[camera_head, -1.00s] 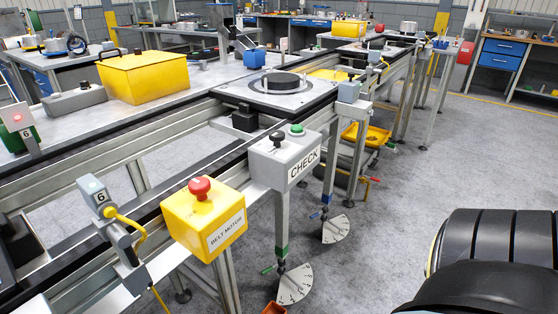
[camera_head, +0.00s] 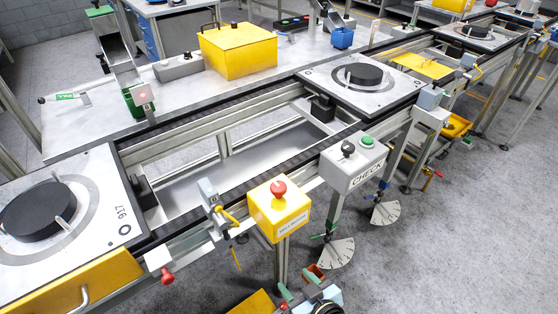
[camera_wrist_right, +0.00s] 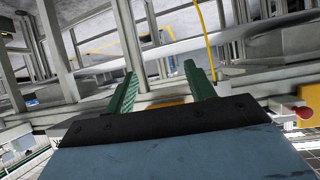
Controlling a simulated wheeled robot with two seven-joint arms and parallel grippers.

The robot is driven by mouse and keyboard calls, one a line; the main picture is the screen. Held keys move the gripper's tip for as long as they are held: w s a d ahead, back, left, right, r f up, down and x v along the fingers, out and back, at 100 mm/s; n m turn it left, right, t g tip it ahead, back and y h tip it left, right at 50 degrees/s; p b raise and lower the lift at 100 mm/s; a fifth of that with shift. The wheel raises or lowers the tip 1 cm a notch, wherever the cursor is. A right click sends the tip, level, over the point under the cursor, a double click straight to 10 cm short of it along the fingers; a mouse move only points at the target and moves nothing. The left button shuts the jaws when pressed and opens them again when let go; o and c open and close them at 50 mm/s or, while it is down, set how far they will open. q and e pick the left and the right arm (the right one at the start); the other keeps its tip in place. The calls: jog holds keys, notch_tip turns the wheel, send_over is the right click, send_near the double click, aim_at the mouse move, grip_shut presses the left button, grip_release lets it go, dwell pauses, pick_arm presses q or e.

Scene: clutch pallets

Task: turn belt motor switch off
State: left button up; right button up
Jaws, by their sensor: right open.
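The belt motor switch is a yellow box (camera_head: 279,212) with a red mushroom knob (camera_head: 279,189) on top and a "BELT MOTOR" label on its front. It is mounted on the near side of the conveyor frame. My right gripper (camera_head: 298,283) is below the box at the bottom edge of the head view, apart from it. In the right wrist view its two green fingers (camera_wrist_right: 160,74) are spread with nothing between them. A red knob (camera_wrist_right: 304,112) shows at that view's right edge; I cannot tell which one it is. My left gripper is not in view.
A grey CHECK box (camera_head: 353,165) with black and green buttons stands right of the switch. A small sensor post (camera_head: 210,195) with a yellow cable is on its left. A red knob (camera_head: 167,276) sits on the front rail. Grey floor (camera_head: 450,240) is open at right.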

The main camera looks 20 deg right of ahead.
aim_at(280, 193)
pick_arm(q)
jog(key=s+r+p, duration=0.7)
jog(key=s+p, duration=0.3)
jog(key=p, duration=0.1)
pick_arm(e)
notch_tip(280, 193, up, 20)
jog(key=w+a+f+m+t+h, duration=0.1)
jog(key=m+t+h, duration=0.2)
jog(key=t, duration=0.3)
jog(key=shift+h, duration=0.4)
jog(key=w+b, duration=0.1)
jog(key=w, duration=0.3)
jog(key=w+b, duration=0.2)
jog(key=w, duration=0.2)
jog(key=w+r+b, duration=0.1)
jog(key=w, duration=0.3)
jog(key=shift+w+d+b, duration=0.2)
jog(key=shift+d+b, duration=0.05)
jog(key=shift+b, duration=0.15)
jog(key=shift+w, duration=0.6)
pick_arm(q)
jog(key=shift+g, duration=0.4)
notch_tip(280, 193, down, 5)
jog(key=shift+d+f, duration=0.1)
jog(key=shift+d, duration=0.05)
pick_arm(e)
jog(key=c, duration=0.9)
jog(key=shift+c, duration=0.2)
